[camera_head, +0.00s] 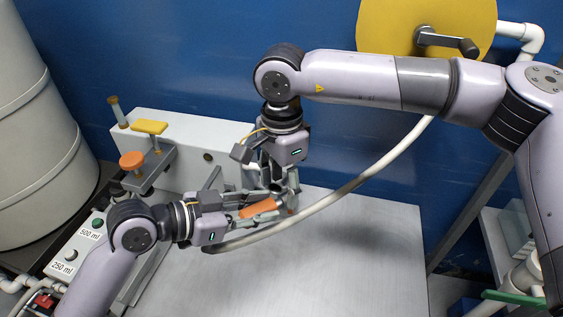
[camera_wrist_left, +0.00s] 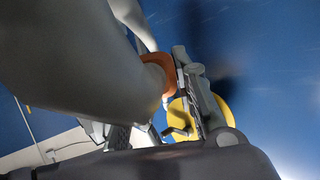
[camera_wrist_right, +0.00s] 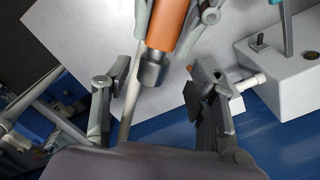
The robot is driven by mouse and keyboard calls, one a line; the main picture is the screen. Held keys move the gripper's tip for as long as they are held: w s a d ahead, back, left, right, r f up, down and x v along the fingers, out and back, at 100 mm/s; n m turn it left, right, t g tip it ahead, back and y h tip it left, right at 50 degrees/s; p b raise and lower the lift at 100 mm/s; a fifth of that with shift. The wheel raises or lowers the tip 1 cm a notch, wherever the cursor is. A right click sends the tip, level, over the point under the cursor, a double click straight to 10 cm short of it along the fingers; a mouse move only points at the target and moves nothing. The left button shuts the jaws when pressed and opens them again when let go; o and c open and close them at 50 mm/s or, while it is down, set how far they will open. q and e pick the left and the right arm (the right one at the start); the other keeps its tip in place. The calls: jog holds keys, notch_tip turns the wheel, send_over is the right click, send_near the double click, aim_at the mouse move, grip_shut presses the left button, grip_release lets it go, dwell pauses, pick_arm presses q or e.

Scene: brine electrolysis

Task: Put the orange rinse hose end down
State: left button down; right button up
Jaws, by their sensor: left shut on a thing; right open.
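The orange rinse hose end (camera_head: 260,208) is held above the grey worktop by my left gripper (camera_head: 280,207), whose fingers are shut on it. The orange part shows large in the right wrist view (camera_wrist_right: 168,28), with a dark collar (camera_wrist_right: 153,70) at its near end. In the left wrist view a pale hose fills the upper left, with an orange band (camera_wrist_left: 160,70) near the fingers. My right gripper (camera_head: 276,190) points down close to the hose end. Its fingers are spread apart, with nothing between their tips. The arms partly hide the grip in the head view.
A white box (camera_head: 185,150) stands at the back left, beside a button panel (camera_head: 83,240). The front right worktop is clear.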

aim_at(281, 195)
jog(key=shift+f, duration=1.5)
jog(key=c, duration=1.1)
jog(key=o, duration=1.1)
jog(key=shift+r, duration=0.1)
